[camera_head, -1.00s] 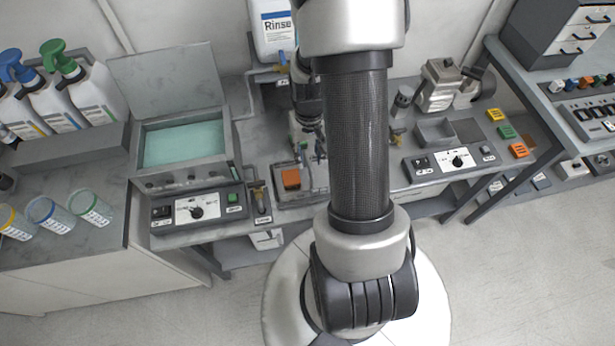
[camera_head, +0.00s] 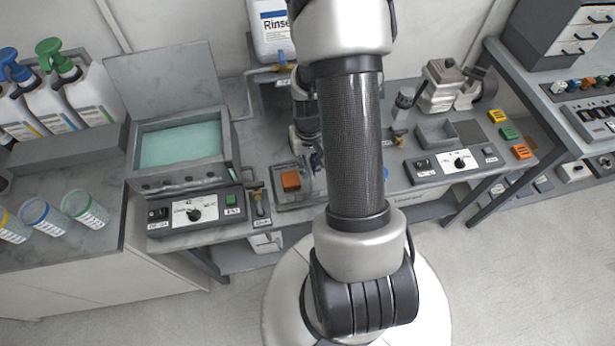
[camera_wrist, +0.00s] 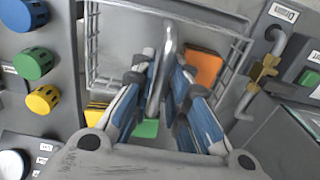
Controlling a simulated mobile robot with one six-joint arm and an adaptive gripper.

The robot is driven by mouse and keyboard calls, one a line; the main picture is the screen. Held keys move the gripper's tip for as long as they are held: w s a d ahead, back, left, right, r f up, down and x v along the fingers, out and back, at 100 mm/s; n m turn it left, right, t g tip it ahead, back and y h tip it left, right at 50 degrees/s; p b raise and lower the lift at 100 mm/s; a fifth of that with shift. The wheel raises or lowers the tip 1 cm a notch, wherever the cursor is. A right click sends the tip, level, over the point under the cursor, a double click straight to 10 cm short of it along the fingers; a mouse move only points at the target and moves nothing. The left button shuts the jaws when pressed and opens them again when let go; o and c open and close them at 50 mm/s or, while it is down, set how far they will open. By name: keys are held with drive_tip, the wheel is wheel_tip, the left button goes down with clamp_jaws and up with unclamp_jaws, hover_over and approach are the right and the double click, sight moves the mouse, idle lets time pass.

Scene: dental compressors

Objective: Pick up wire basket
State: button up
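The wire basket (camera_wrist: 235,60) shows in the wrist view as thin grey wire walls at left, top and right. Its thick metal handle (camera_wrist: 167,45) rises in the middle. My gripper (camera_wrist: 161,75) has its two blue-sided fingers on either side of this handle, with the tips close to it. The fingers stand apart, and the grey and green below show between them. Firm contact on the handle is not visible. In the head view my arm hides most of the basket and the gripper.
An orange block (camera_wrist: 204,68) lies beside the right finger. A brass valve (camera_wrist: 264,72) is just right of the basket, and coloured knobs (camera_wrist: 36,63) are at left. In the head view an open-lidded bath (camera_head: 180,145) stands left and a control panel (camera_head: 455,162) right.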

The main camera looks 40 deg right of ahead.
clamp_jaws()
idle(0.4)
drive_tip(key=shift+r, duration=0.15)
